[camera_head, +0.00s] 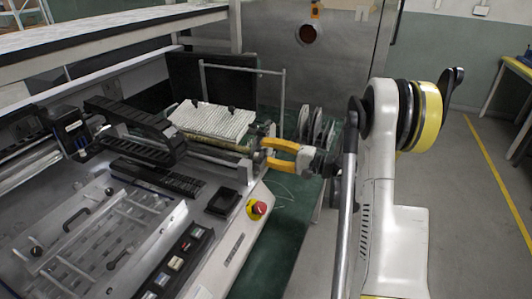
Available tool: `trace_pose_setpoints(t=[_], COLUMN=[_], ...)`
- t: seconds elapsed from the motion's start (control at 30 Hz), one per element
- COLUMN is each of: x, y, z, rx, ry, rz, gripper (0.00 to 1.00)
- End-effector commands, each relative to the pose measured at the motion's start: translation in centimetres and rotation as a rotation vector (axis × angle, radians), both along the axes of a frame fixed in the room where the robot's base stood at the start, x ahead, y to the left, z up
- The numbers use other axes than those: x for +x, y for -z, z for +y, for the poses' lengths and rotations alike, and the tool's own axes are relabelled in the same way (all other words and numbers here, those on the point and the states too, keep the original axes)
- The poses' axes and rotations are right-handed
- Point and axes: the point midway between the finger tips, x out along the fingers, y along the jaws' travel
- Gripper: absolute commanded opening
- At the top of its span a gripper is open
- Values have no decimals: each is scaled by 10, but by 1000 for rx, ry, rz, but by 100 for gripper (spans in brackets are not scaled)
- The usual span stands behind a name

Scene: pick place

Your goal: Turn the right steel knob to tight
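My gripper (266,153) has two yellow fingers pointing left, at the right end of the machine's rail (222,158). The fingers are apart with a gap between them. I see nothing clearly held in the gap. A steel knob cannot be made out for certain; the parts near the fingertips are too small to tell. The machine (232,245) fills the left and middle of the view. Whether the fingertips touch it cannot be told.
A red stop button (258,208) stands on the machine's front right corner, below my gripper. Grey discs (316,126) stand behind my gripper on a green table (275,238). A white ribbed block (212,121) lies behind the rail. Open floor (462,215) is at right.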

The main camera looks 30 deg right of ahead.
Motion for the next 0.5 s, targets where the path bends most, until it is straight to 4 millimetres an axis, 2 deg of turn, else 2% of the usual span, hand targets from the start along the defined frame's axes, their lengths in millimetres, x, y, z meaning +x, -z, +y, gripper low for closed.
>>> trace_pose_setpoints(t=[0.03, 0.1, 0.13, 0.33, 0.5], x=[0, 0, 0, 0, 0], y=[0, 0, 0, 0, 0], z=[0, 0, 0, 0, 0], rx=[0, 0, 0, 21, 146], ry=[0, 0, 0, 0, 0], rz=[0, 0, 0, 16, 114], gripper=[28, 7, 0, 0, 0])
